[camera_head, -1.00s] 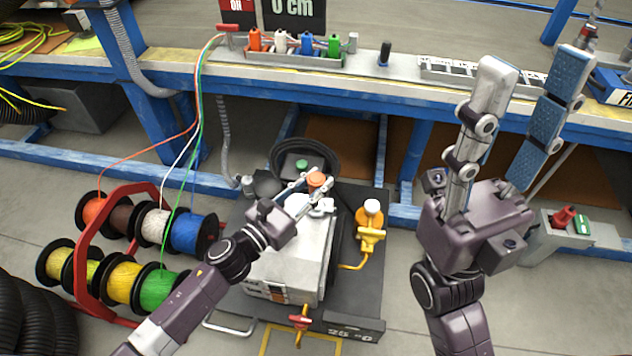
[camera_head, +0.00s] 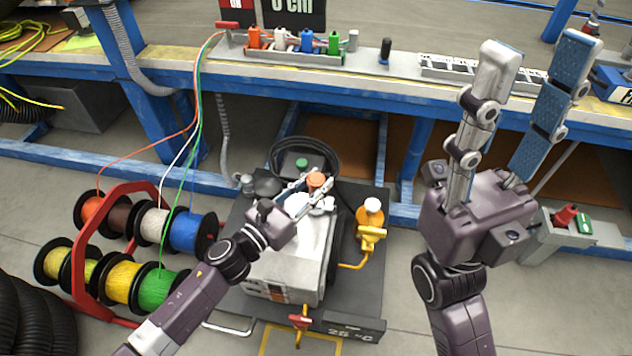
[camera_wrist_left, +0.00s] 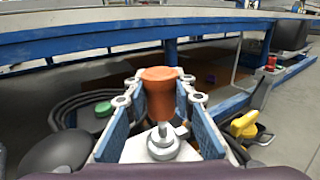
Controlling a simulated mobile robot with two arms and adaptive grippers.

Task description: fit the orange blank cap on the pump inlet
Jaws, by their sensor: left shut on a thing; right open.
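The orange cap (camera_head: 317,179) is between the fingertips of my left gripper (camera_head: 311,187), which is shut on it above the pump unit. In the left wrist view the orange cap (camera_wrist_left: 160,92) is upright between the blue finger pads. A silver fitting (camera_wrist_left: 163,142) shows in front of the cap's lower part, between the fingers; I cannot tell whether the two touch. The pale grey pump unit (camera_head: 284,272) stands on a dark base. The pump inlet cannot be told apart for sure. My right gripper (camera_head: 538,52) is open and empty, raised at the right in front of the bench.
A yellow valve with a pale top (camera_head: 371,215) stands right of the pump. A coiled black hose (camera_head: 327,150) lies behind it. A rack of cable spools (camera_head: 85,270) is at the left. The blue-edged workbench (camera_head: 380,98) runs across the back. Floor at the front right is clear.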

